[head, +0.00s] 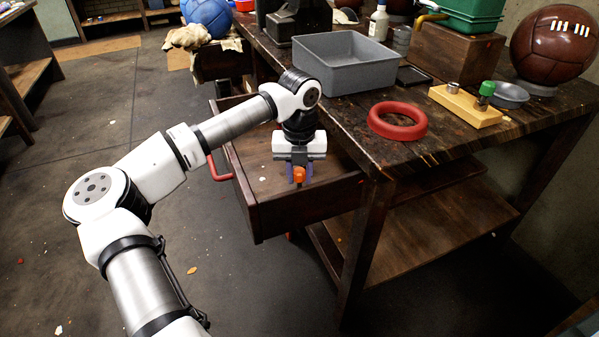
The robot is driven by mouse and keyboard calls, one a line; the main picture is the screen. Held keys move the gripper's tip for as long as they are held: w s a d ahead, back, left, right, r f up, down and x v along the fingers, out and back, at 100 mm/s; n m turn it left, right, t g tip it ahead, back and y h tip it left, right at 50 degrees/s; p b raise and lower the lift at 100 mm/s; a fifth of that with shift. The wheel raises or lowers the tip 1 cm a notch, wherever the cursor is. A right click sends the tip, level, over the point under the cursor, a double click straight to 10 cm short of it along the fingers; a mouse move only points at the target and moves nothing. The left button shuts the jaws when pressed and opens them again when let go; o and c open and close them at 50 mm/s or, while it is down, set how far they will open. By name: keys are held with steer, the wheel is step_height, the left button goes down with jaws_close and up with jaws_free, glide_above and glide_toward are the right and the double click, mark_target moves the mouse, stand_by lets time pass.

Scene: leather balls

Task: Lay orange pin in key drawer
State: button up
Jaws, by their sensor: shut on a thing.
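My gripper (299,172) points down over the open key drawer (256,212) and is shut on the orange pin (299,175). The pin's orange head shows between the fingertips; its lower part is hard to make out. The pin and fingertips are within the drawer's outline, near its front right. I cannot tell whether the pin touches the drawer floor. The drawer is dark wood with a red handle (220,172) on its left side, pulled out from under the workbench. My wrist hides part of the drawer's back.
On the workbench (365,134) stand a grey bin (345,62), a red ring (398,121), a yellow block (465,106) with a green-topped peg, a small metal dish (510,95) and a brown leather ball (553,45). The bench edge lies right of my gripper. Open floor lies left.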

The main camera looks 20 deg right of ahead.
mark_target(299, 170)
steer(key=shift+f, duration=0.25)
steer(key=o, duration=0.9)
steer(key=shift+r, duration=0.1)
step_height(299, 170, up, 12)
steer(key=shift+r, duration=0.2)
